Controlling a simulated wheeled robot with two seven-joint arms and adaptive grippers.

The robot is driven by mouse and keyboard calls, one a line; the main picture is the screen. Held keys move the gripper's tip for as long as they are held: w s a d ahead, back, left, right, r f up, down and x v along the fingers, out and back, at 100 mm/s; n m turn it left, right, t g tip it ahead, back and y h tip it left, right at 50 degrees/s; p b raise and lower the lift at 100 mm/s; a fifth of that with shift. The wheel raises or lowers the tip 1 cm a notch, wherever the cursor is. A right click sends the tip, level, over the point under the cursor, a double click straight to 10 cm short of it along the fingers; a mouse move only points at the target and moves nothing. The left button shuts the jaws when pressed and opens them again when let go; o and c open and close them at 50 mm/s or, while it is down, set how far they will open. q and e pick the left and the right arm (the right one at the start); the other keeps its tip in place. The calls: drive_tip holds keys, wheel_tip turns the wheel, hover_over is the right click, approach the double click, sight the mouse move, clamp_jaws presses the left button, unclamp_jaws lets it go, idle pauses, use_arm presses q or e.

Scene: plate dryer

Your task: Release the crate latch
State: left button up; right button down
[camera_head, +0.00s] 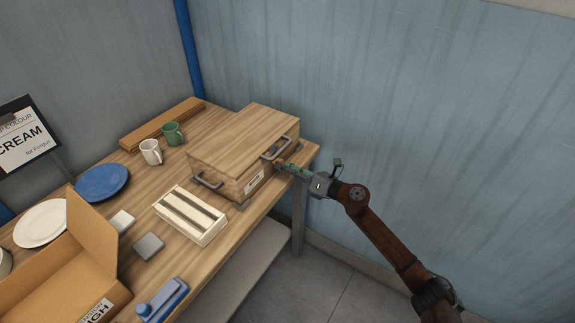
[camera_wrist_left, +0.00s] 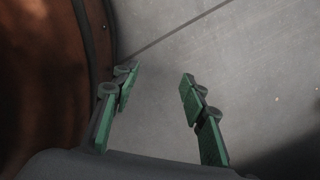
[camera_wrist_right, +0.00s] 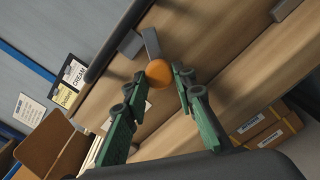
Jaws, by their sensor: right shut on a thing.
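The wooden crate (camera_head: 243,140) stands at the table's far right corner with its lid down. On its near right side is the latch, a grey lever (camera_wrist_right: 150,42) with an orange round knob (camera_wrist_right: 158,73). My right gripper (camera_head: 284,165) reaches in from the right at that side. In the right wrist view its green fingers (camera_wrist_right: 160,82) are shut on the orange knob, one fingertip on each side. In the head view the gripper mostly hides the latch. My left gripper (camera_wrist_left: 158,84) is open and empty over grey floor; the head view does not show it.
The crate has grey handles, one at the left (camera_head: 207,181). Near it are a slatted wooden rack (camera_head: 190,215), a white mug (camera_head: 151,152) and a green mug (camera_head: 173,133). A blue plate (camera_head: 102,182) and cardboard box (camera_head: 95,240) are at left. Floor right of the table is clear.

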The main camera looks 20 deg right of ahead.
drive_tip(key=shift+r+m+p, duration=0.25)
drive_tip(key=shift+m+p, duration=0.05)
drive_tip(key=shift+m, duration=0.4)
drive_tip(key=m+p, duration=0.4)
drive_tip(key=p, duration=0.1)
drive_tip(key=shift+r+m, duration=0.1)
drive_tip(key=shift+m, duration=0.3)
drive_tip(key=m+p, duration=0.2)
drive_tip(key=m, duration=0.1)
use_arm(q)
wheel_tip(320, 180, up, 9)
drive_tip(key=w+p, duration=0.1)
drive_tip(key=w, duration=0.1)
drive_tip(key=shift+a+f+t+p, duration=0.15)
drive_tip(key=shift+t+p, duration=0.2)
drive_tip(key=shift+t, duration=0.05)
use_arm(e)
drive_tip(key=shift+m, duration=1)
drive_tip(key=shift+f, duration=0.2)
drive_tip(key=c, duration=1.7)
unclamp_jaws()
drive_tip(key=shift+o, duration=0.5)
